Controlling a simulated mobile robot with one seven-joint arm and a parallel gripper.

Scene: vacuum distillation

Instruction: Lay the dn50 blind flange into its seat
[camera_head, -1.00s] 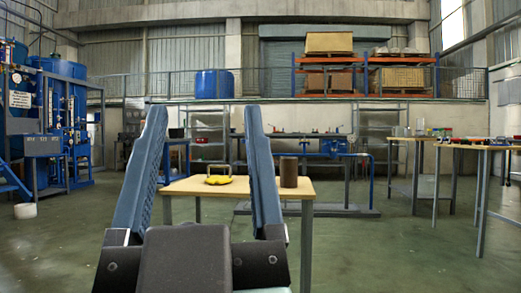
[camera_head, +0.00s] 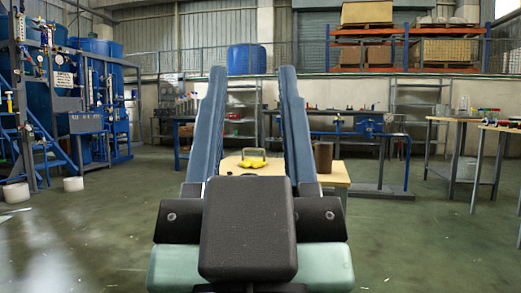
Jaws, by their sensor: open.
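My gripper (camera_head: 250,80) is in the foreground of the head view, its two long blue fingers pointing up and apart, with nothing between them. Beyond it stands a small wooden-topped table (camera_head: 332,174), partly hidden behind my gripper. On the table is a yellow object with a handle (camera_head: 252,158), seen between the fingers, and a brown cylinder (camera_head: 323,157) right of the right finger. I cannot make out the dn50 blind flange or its seat.
A blue pipe rig (camera_head: 92,90) stands at the left, with white cylinders (camera_head: 73,184) on the floor. Workbenches (camera_head: 458,120) stand at the right. A blue workbench with a vise (camera_head: 368,128) is behind the small table. The green floor (camera_head: 420,240) is clear at front right.

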